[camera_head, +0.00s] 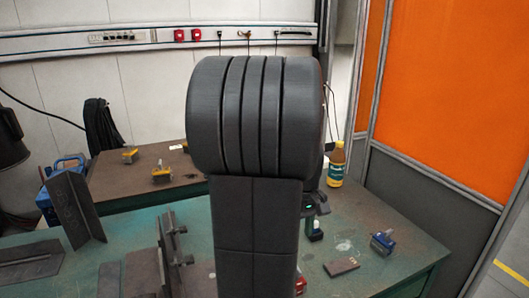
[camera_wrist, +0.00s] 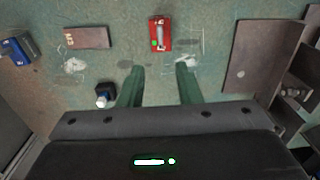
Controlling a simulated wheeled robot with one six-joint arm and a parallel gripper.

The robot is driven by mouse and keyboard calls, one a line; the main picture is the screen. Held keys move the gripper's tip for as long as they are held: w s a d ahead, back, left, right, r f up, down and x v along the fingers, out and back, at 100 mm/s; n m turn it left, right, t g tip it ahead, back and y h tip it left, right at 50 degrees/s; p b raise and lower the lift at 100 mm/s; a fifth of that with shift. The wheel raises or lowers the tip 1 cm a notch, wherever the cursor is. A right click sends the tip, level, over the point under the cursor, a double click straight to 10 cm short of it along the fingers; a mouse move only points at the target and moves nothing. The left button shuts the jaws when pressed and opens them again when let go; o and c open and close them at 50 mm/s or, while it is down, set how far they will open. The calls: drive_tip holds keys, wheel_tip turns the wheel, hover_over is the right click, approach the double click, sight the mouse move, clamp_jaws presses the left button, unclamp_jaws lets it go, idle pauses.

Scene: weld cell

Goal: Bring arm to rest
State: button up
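My dark arm fills the middle of the head view and hides most of my gripper, whose green light shows just right of the arm. In the wrist view my gripper (camera_wrist: 160,75) points down at the green worktable (camera_wrist: 120,55). Its two green fingers stand apart with nothing between them. A red box (camera_wrist: 160,33) lies on the table beyond the fingertips. A small dark bottle with a white cap (camera_wrist: 105,95) stands left of the left finger and also shows in the head view (camera_head: 315,233).
A blue clamp-like block (camera_head: 382,242) and a small brown plate (camera_head: 342,267) lie right of my arm. Steel angle pieces (camera_head: 75,210) and a slotted fixture (camera_head: 170,250) stand to the left. A yellow bottle (camera_head: 337,165) stands behind. An orange panel (camera_head: 455,90) closes the right side.

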wheel_tip(320, 180, down, 13)
drive_tip(key=shift+f, duration=0.1)
idle(0.3)
